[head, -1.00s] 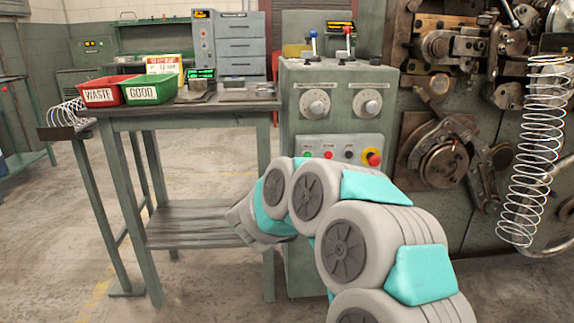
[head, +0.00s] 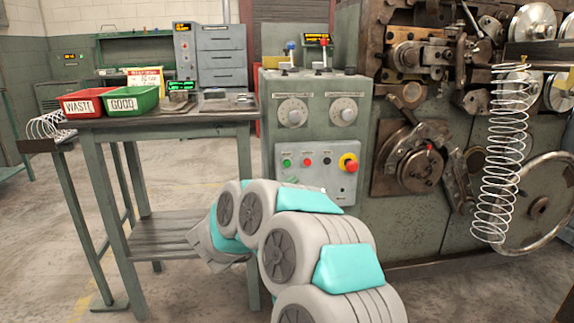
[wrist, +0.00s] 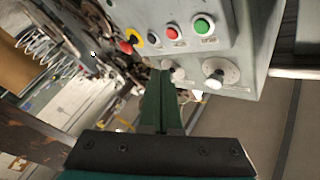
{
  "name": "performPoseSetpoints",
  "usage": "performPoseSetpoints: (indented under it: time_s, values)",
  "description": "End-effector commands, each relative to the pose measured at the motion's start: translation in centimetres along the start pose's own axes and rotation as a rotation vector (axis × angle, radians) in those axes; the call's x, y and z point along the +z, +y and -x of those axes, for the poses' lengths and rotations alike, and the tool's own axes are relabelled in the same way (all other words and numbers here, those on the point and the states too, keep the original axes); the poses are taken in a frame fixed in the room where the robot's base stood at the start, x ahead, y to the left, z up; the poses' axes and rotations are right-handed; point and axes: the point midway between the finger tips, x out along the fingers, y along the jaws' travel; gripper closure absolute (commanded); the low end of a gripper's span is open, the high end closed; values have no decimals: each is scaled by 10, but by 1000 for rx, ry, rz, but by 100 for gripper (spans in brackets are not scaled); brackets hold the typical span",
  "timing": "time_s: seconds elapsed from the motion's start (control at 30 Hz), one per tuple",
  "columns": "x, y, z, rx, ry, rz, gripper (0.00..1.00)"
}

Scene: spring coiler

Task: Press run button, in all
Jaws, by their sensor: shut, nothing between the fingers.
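The button panel (head: 317,182) on the front of the green cabinet carries a row of buttons. A green button (head: 287,163) is at its left end, then a red button (head: 307,162), a dark button (head: 327,161) and a red mushroom button (head: 348,163) on a yellow ring. The small labels are not readable. In the wrist view the row is rotated, with the green button (wrist: 204,25) at upper right and the mushroom button (wrist: 127,45) at left. My gripper (wrist: 168,72) is shut and empty, apart from the buttons. The head view does not show its fingers clearly.
Two dials (head: 292,112) and lever switches are above the panel. The table (head: 180,121) at left holds a red WASTE bin (head: 84,103) and a green GOOD bin (head: 133,101). The coiling machine and a hanging spring (head: 503,155) are at right.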

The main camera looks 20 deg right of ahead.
Motion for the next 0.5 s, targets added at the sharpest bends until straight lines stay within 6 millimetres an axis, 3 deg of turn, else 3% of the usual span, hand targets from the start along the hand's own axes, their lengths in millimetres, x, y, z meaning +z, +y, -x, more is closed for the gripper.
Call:
performPoseSetpoints:
  time_s: [0.5]
  values:
    - [30, -33, -43, 0, -1, -1, 100]
